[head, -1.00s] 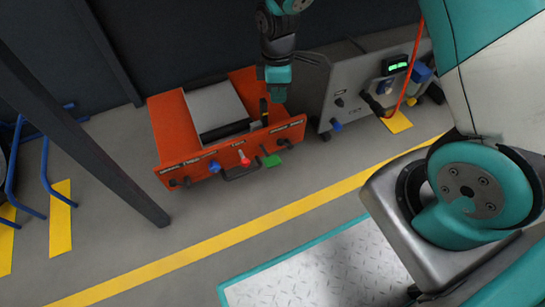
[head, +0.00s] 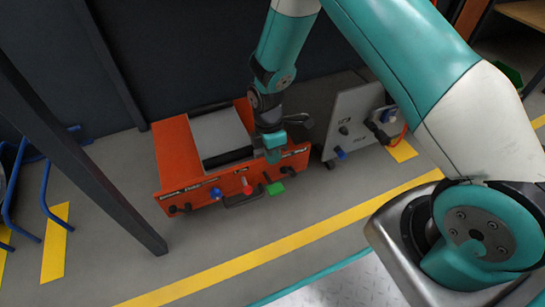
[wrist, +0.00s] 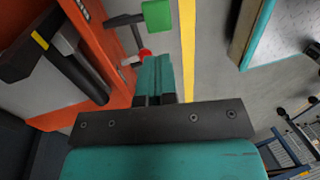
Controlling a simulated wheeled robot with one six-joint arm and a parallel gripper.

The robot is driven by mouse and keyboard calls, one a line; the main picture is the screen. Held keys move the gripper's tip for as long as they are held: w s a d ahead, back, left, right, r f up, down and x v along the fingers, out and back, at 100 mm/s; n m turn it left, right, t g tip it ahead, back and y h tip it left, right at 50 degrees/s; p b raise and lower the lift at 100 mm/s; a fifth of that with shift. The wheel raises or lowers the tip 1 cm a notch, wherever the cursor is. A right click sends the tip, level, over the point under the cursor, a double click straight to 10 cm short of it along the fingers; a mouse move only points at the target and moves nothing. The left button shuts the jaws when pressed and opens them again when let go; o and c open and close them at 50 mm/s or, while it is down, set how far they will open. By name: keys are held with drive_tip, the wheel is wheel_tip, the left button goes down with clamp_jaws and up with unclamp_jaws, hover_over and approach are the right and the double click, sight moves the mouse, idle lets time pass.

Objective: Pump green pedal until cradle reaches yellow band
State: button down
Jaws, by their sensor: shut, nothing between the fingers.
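The green pedal (head: 276,189) sticks out at the front right of the orange machine (head: 180,150); it also shows at the top of the wrist view (wrist: 157,16). My gripper (head: 273,157) is shut and empty, above the machine's front edge and behind the pedal, apart from it. In the wrist view my fingers (wrist: 153,75) point toward the pedal. A grey plate (head: 218,130) sits in the machine top; I cannot tell whether it is the cradle. A black part with a small yellow mark (wrist: 40,40) shows in the wrist view; whether it is the yellow band is unclear.
A red knob (head: 247,187), a blue knob (head: 215,193) and a black handle (head: 242,201) sit left of the pedal. A grey panel unit (head: 350,120) stands to the right. A dark post (head: 90,165) stands at left. The floor in front is clear.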

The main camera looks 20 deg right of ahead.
sight(278, 190)
drive_tip(key=b+x, duration=0.5)
drive_tip(key=x, duration=0.5)
drive_tip(key=shift+f+b, duration=0.2)
drive_tip(key=shift+b, duration=0.15)
drive_tip(key=shift+s+f+p, duration=0.3)
drive_tip(key=shift+s+p, duration=0.15)
drive_tip(key=shift+p, duration=0.55)
drive_tip(key=shift+p+x, duration=0.8)
drive_tip(key=shift+x, duration=1.3)
drive_tip(key=shift+s+f, duration=0.1)
drive_tip(key=shift+s, duration=0.05)
wheel_tip(278, 190, up, 15)
drive_tip(key=s+p, duration=0.2)
drive_tip(key=p, duration=0.7)
drive_tip(key=shift+s+f+p, duration=0.15)
drive_tip(key=shift+f+p, duration=0.1)
drive_tip(key=shift+p, duration=0.05)
